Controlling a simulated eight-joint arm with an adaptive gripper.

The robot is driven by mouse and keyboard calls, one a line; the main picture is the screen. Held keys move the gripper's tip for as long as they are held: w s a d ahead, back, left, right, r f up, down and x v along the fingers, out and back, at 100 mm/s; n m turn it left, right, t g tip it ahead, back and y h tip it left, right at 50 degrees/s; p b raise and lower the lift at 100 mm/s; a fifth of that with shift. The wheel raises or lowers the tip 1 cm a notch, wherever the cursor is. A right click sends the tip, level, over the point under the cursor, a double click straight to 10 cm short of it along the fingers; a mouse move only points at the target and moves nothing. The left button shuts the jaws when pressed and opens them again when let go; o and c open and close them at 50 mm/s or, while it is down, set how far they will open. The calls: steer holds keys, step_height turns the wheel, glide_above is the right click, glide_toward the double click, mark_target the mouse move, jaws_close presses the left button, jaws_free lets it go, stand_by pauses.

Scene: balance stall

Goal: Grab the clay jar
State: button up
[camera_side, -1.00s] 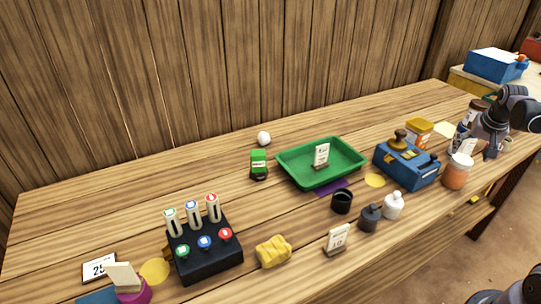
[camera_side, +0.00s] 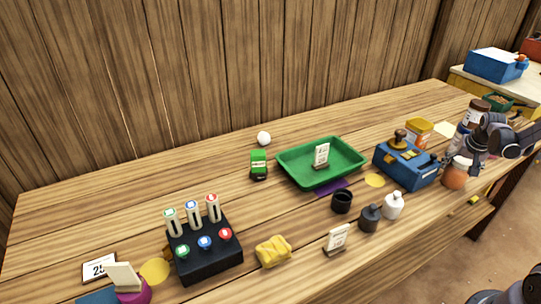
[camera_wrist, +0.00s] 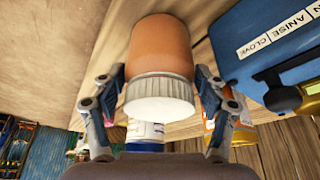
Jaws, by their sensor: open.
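The clay jar (camera_side: 454,178) is orange-brown with a white lid and stands near the right front edge of the table. In the wrist view the jar (camera_wrist: 160,45) lies between my fingers, its ridged white lid (camera_wrist: 160,97) towards me. My gripper (camera_side: 465,160) is at the jar's top, partly covering it in the side view. My gripper's fingers (camera_wrist: 160,80) are open, one on each side of the jar, and gaps show beside the lid.
A blue box (camera_side: 408,168) with a label reading "ANISE CLOVE" (camera_wrist: 277,33) stands close beside the jar. A tall brown-capped jar (camera_side: 474,113) and a yellow-orange container (camera_side: 418,130) stand behind.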

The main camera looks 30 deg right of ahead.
steer(key=shift+w+d+f, duration=0.1)
steer(key=shift+d+f, duration=0.1)
steer(key=shift+f, duration=0.4)
steer(key=c, duration=1)
